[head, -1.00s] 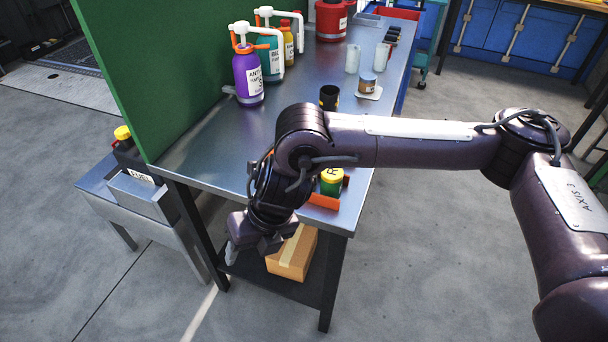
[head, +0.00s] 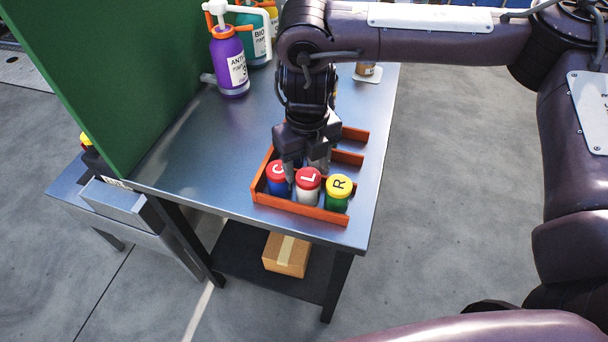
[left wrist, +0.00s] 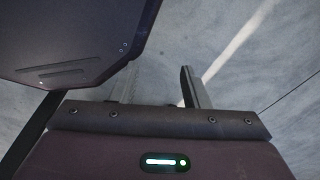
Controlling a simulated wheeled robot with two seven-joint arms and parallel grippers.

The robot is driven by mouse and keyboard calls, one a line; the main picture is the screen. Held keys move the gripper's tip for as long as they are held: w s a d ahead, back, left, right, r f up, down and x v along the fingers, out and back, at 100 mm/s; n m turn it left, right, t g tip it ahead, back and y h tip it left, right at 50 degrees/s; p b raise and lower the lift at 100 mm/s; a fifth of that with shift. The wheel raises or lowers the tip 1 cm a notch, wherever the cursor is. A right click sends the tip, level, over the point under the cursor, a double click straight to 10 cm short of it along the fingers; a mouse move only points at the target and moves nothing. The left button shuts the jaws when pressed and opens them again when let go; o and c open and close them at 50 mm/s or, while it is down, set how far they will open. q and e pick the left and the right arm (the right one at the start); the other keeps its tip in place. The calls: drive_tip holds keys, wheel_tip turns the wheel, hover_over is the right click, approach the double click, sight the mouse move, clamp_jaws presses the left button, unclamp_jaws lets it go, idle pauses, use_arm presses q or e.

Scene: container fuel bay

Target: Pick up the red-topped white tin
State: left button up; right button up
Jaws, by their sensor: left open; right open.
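The red-topped white tin (head: 308,190), with a letter L on its lid, stands upright in an orange tray (head: 300,210) near the front of the metal bench. It is between a red-topped blue tin (head: 278,182) and a yellow-topped green tin (head: 339,194). My right gripper (head: 305,166) is open, pointing down just behind and above the white tin's lid. Whether its fingers touch any tin cannot be told. My left gripper (left wrist: 160,88) is open and empty above the grey floor in the left wrist view; it does not show in the head view.
A green panel (head: 110,70) borders the bench (head: 200,150) on the left. A purple pump bottle (head: 229,62) and others stand at the back. A cardboard box (head: 286,254) lies on the lower shelf. Bare bench lies left of the tray.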

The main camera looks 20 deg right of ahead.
sight(308, 176)
drive_tip(key=f, duration=0.2)
drive_tip(key=shift+s+f, duration=0.3)
drive_tip(key=shift+f, duration=0.1)
drive_tip(key=f, duration=0.2)
drive_tip(key=f+p, duration=0.1)
drive_tip(key=shift+w+d+f, duration=0.15)
drive_tip(key=shift+w, duration=0.1)
drive_tip(key=shift+f, duration=0.3)
drive_tip(key=c, duration=0.8)
use_arm(q)
drive_tip(key=s, duration=0.3)
drive_tip(key=shift+r, duration=0.25)
use_arm(e)
drive_tip(key=shift+c, duration=0.3)
drive_tip(key=shift+r, duration=0.15)
